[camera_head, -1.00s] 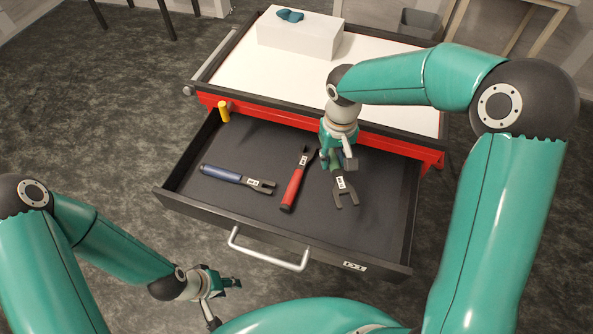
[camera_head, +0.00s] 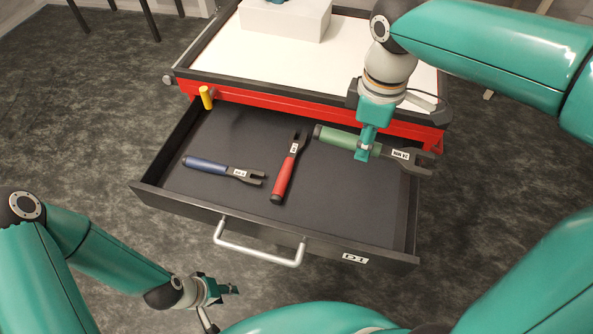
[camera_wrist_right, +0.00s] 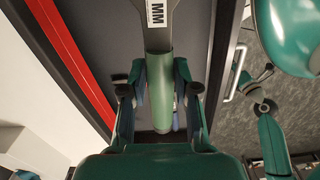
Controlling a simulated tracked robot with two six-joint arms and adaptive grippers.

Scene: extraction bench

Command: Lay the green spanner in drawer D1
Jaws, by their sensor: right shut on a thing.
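The green spanner (camera_head: 338,137) is held by my right gripper (camera_head: 364,150) over the right part of the open drawer D1 (camera_head: 340,215). It lies crosswise in the head view, with its grey open jaw pointing right, near the drawer's right wall. In the right wrist view the gripper (camera_wrist_right: 162,95) is shut around the green handle (camera_wrist_right: 162,75). The gap between spanner and drawer floor cannot be told. My left gripper (camera_head: 228,290) is empty, in front of the drawer at lower left; its finger opening is too small to tell.
In the drawer lie a blue spanner (camera_head: 210,164) at left and a red spanner (camera_head: 285,178) in the middle. A yellow peg (camera_head: 206,97) stands at the back left corner. A white block (camera_head: 285,20) is on the white bench top (camera_head: 250,55). The drawer's front right floor is clear.

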